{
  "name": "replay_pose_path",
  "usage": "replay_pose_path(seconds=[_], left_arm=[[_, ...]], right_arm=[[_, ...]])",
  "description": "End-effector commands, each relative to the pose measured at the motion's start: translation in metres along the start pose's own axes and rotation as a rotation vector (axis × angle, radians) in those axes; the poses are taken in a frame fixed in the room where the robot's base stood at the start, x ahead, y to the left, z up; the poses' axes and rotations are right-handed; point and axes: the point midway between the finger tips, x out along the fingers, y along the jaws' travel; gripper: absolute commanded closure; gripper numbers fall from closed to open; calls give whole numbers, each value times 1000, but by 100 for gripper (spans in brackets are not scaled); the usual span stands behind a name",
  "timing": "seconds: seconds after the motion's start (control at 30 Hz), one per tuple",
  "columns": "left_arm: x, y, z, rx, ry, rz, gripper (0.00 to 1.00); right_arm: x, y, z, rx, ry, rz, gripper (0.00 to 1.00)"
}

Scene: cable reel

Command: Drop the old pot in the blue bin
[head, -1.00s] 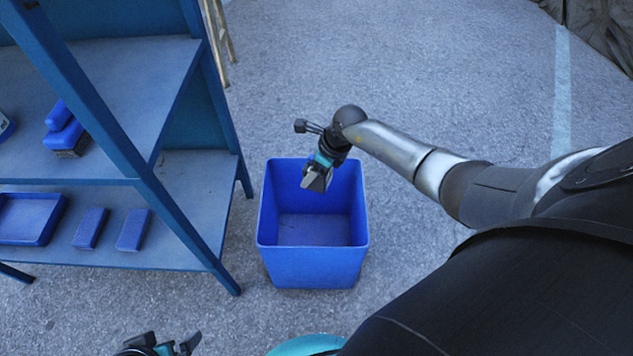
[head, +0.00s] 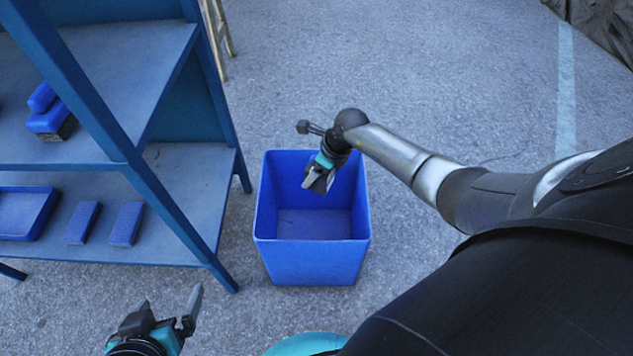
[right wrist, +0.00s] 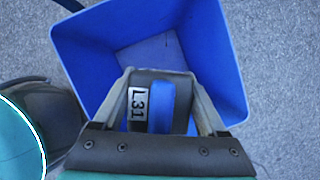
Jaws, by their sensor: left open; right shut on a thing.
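The blue bin (head: 312,262) stands on the ground in the middle of the head view, open at the top, its visible floor empty. My right gripper (head: 318,182) is over the bin's opening. In the right wrist view its fingers are shut on a dark grey piece with a blue band and a white label reading L31, apparently the old pot (right wrist: 150,86). The bin's inside (right wrist: 105,45) shows beyond it. In the head view the held pot is mostly hidden by the gripper. My left gripper (head: 170,310) is open and empty at the bottom left.
A blue metal shelf rack (head: 175,205) stands left of the bin, close to it. It holds a blue tray (head: 25,212), two blue blocks (head: 126,224) and a blue device (head: 50,122). The grey ground behind the bin is clear.

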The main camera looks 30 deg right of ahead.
Motion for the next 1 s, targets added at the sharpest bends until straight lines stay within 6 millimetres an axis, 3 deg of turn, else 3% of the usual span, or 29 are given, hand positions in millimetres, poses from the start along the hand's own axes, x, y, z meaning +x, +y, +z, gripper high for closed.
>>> replay_pose_path(seconds=[0.53,1.0], left_arm=[[14,30,-20,-20,286,82,0],[13,34,-24,-26,328,92,0]], right_arm=[[18,0,-7,0,-1,-1,95],[19,0,-8,0,-1,-1,95]])
